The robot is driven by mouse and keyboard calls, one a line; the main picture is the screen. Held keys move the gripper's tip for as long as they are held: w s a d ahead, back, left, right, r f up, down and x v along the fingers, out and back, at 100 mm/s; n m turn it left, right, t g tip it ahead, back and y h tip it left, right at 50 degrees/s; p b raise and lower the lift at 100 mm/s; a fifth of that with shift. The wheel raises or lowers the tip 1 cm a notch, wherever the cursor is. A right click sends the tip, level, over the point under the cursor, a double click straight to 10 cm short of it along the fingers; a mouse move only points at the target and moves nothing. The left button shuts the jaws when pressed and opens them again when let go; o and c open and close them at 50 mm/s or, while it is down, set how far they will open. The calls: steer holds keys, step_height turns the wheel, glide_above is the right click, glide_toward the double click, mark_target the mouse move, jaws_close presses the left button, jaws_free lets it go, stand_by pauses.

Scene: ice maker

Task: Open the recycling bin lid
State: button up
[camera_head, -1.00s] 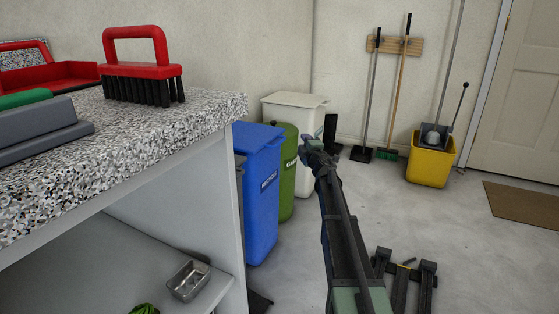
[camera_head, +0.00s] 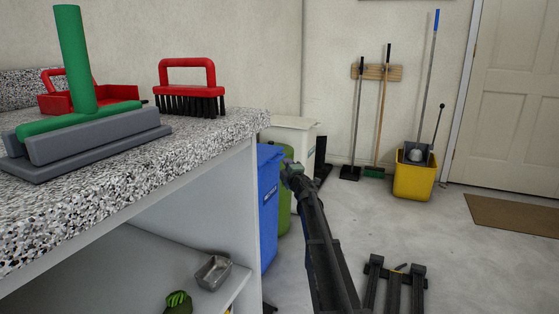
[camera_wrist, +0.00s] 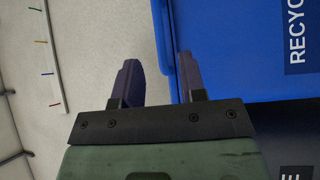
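The blue recycling bin (camera_head: 268,215) stands beside the end of the counter, its lid (camera_head: 270,152) appearing closed. In the wrist view, its blue body (camera_wrist: 245,45) with a partly cut-off "RECYC" label fills the right side. My gripper (camera_head: 290,170) is close to the bin's right side in the head view. In the wrist view, my gripper (camera_wrist: 158,58) is open with nothing held. One finger overlaps the blue edge and the other lies outside it. I cannot tell whether either finger touches the bin.
A green bin (camera_head: 285,212) and a white bin (camera_head: 303,138) stand behind the blue one. The speckled counter (camera_head: 200,143) holds a red brush (camera_head: 190,88) and a green squeegee (camera_head: 80,85). A yellow mop bucket (camera_head: 413,180) stands by the wall. The right floor is mostly clear.

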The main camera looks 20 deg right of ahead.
mark_target(280, 159)
steer(key=w, duration=0.5)
steer(key=w+r, duration=0.1)
steer(key=w, duration=0.1)
steer(key=shift+w+d+p, duration=0.15)
steer(key=shift+w+p, duration=0.05)
steer(key=shift+p, duration=0.2)
jaws_close()
